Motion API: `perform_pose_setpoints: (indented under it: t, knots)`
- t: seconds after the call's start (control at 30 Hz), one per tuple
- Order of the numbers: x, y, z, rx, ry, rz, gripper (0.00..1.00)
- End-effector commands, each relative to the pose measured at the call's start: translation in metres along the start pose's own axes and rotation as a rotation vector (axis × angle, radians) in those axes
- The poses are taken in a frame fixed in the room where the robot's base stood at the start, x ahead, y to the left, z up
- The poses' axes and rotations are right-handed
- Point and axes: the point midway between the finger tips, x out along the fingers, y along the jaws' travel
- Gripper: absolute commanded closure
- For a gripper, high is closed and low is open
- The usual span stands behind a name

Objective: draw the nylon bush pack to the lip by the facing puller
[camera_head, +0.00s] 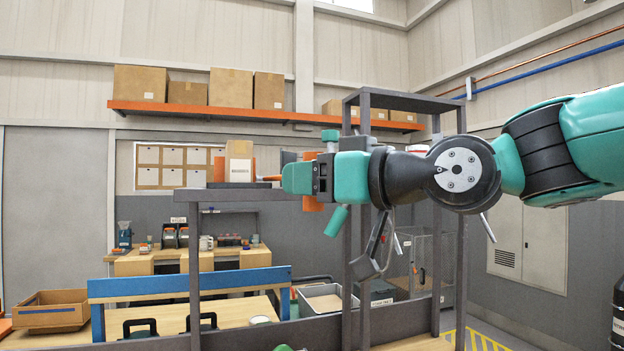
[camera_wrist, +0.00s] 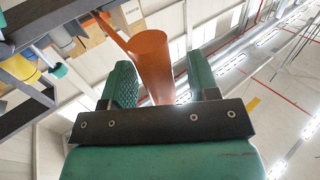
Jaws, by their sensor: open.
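The nylon bush pack (camera_head: 239,163), a tan carton with a white label, stands upright on the raised dark shelf (camera_head: 225,194) left of my gripper. An orange puller joins it: a thin strip (camera_head: 268,178) runs right from beside the carton to an upright orange handle (camera_head: 312,206). My gripper (camera_head: 297,179) reaches in from the right and its near finger hides the handle's middle. In the wrist view my gripper (camera_wrist: 160,82) is open, with the orange handle (camera_wrist: 151,58) standing between its two green fingers. A gap shows on the right side; contact on the left cannot be told.
A dark metal frame post (camera_head: 364,240) stands behind and below my gripper. A blue-edged bench (camera_head: 190,283) is below, with a cardboard tray (camera_head: 52,309) at left and a grey bin (camera_head: 325,300). A high orange shelf (camera_head: 200,109) holds several cartons.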

Motion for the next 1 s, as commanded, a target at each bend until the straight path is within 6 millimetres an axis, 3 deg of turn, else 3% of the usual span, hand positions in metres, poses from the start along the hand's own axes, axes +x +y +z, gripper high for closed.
perform_pose_setpoints:
  t: [0.37, 0.83, 1.0]
  knots:
    - [-0.009, 0.000, 0.001, -0.001, 0.003, 0.001, 0.45]
    - [-0.116, 0.002, 0.004, -0.003, 0.002, 0.008, 0.45]
    - [-0.129, 0.002, 0.008, 0.000, 0.010, -0.001, 0.45]
